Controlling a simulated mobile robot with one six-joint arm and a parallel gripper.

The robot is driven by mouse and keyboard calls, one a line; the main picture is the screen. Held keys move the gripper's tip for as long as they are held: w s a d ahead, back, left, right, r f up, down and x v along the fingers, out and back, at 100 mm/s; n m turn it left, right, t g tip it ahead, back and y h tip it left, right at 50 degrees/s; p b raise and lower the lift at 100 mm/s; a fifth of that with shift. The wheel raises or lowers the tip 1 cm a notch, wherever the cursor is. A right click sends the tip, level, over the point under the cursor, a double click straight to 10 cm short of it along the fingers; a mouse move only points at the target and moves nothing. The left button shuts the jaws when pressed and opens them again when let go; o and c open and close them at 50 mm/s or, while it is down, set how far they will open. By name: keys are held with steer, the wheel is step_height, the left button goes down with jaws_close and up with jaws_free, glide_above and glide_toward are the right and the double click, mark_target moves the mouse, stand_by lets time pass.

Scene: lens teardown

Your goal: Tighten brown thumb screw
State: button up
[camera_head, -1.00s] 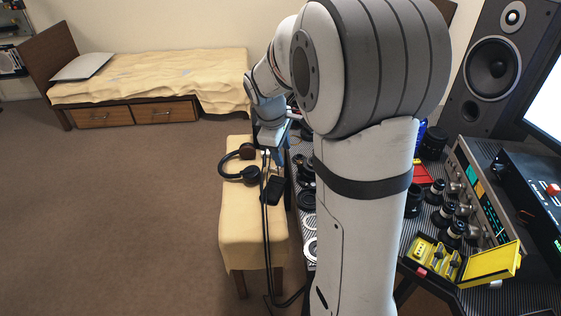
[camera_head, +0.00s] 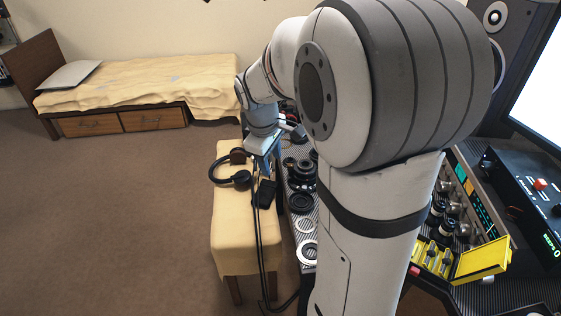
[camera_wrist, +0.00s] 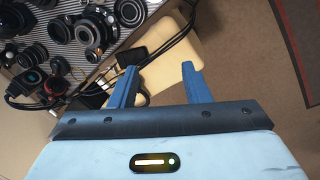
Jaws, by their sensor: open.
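My gripper (camera_wrist: 160,72) is open and empty in the wrist view, its two blue fingers apart. Between and beyond the fingers lie the yellow-covered bench and brown carpet. In the head view my gripper (camera_head: 262,158) is small, above the bench near the workbench's left edge. Black lens parts (camera_wrist: 92,32) stand on the ridged workbench top (camera_wrist: 50,45), left of the fingers and apart from them. I cannot make out the brown thumb screw in either view; it may be too small or hidden behind my arm.
Headphones (camera_head: 240,178) and black cables (camera_head: 257,225) lie on the yellow bench (camera_head: 240,245). A red-and-black device (camera_wrist: 28,82) is at the wrist view's left. A yellow case (camera_head: 482,262) and a dark control box (camera_head: 522,190) stand at right. Carpet at left is clear.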

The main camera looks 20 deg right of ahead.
steer(key=w+d+f+n, duration=0.25)
steer(key=w+d, duration=0.25)
steer(key=w, duration=0.4)
steer(key=n+g+y+p, duration=0.1)
steer(key=n+y+p, duration=0.1)
steer(key=n, duration=0.1)
glide_above(290, 164)
step_height(290, 164, down, 9)
steer(key=shift+s+f, duration=0.1)
steer(key=shift+s, duration=0.05)
step_height(290, 164, down, 8)
steer(key=shift+r+p, duration=0.1)
steer(key=shift+p, duration=0.35)
